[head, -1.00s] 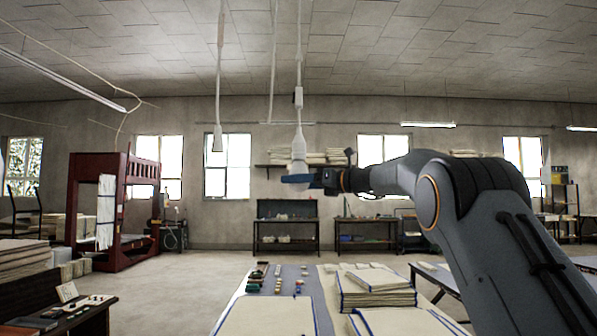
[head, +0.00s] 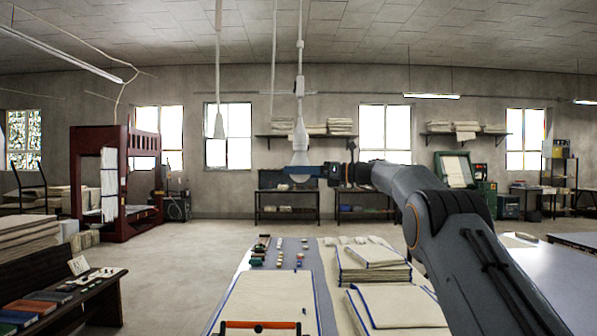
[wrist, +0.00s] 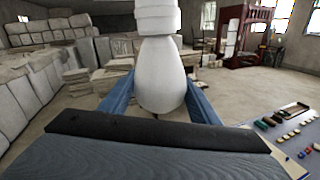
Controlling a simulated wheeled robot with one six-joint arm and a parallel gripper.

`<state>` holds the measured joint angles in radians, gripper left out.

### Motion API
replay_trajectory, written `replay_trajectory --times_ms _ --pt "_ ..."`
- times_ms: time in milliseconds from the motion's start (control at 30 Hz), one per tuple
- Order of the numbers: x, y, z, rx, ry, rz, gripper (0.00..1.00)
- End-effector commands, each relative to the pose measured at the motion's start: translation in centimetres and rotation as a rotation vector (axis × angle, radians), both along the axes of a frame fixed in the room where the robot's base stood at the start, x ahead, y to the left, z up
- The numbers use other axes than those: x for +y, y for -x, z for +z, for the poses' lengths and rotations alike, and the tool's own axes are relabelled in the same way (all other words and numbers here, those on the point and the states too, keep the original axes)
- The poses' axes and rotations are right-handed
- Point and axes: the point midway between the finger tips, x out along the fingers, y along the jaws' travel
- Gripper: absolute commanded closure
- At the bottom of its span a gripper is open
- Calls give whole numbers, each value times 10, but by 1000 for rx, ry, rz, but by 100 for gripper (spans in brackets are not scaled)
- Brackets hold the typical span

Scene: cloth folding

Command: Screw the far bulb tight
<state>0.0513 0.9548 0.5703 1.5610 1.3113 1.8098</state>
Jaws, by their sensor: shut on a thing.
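A white bulb (head: 300,148) hangs upright under a white socket on a cord (head: 300,86) in the middle of the head view. My gripper (head: 300,170) reaches in from the right and is shut on the bulb's lower part. In the wrist view the bulb (wrist: 163,75) stands between the two blue fingers (wrist: 160,98), one at each side. The bulb's bottom is partly hidden by the fingers. The bulb's top meets the white collar above it (wrist: 157,18). I cannot tell how tight the joint is. A second white hanging fitting (head: 218,126) is to the left, apart from my gripper.
Below is a table with a grey top (head: 300,258), carrying cloth stacks (head: 375,262) and several small coloured items. A dark bench (head: 85,300) stands at the left and a red frame (head: 112,185) behind it. The air around the bulb is clear except for the hanging cords.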

Motion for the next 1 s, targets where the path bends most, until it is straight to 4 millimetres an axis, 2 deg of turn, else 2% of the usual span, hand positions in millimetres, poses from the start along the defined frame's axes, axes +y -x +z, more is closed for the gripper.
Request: replay_trajectory --times_ms 267,300,367,400,733,1000 --pt "-1 0 -1 0 2 0 66" --pt "-1 0 -1 0 2 0 39" --pt "-1 0 -1 0 2 0 29" --pt "-1 0 -1 1 2 1 27" --pt "-4 1 -2 2 2 2 27" --pt "-44 13 -3 0 2 -1 27"
